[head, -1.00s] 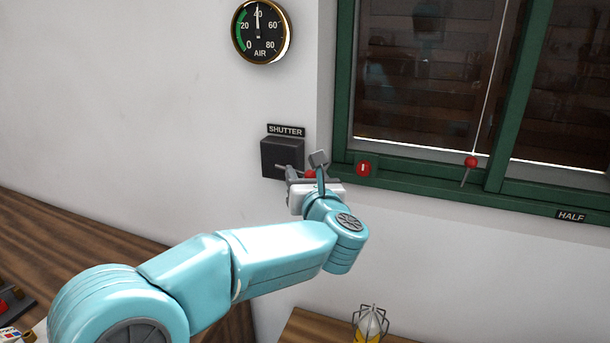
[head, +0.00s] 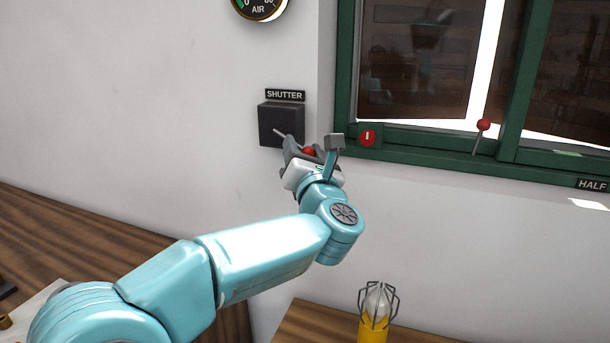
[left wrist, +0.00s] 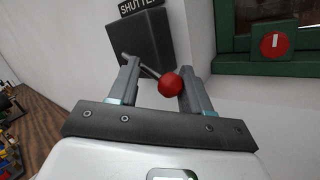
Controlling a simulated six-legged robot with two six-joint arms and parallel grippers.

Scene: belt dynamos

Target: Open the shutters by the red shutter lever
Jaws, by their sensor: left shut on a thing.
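The red shutter lever has a red ball knob (head: 309,151) on a thin grey rod, which comes out of the dark box (head: 281,123) under the SHUTTER sign (head: 285,95) on the wall. My left gripper (head: 312,150) is at the knob and shut on the lever. In the left wrist view, the red knob (left wrist: 170,84) sits between the two fingers, with its rod running up left to the box (left wrist: 140,40). Behind the window (head: 430,60), the dark shutters stand partly apart, with a bright gap between them. My right gripper is in neither view.
A second red-knobbed lever (head: 483,125) stands at the window sill by the HALF sign (head: 592,185). A caged yellow lamp (head: 375,310) stands on the wooden table below. An air gauge (head: 259,8) hangs above.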

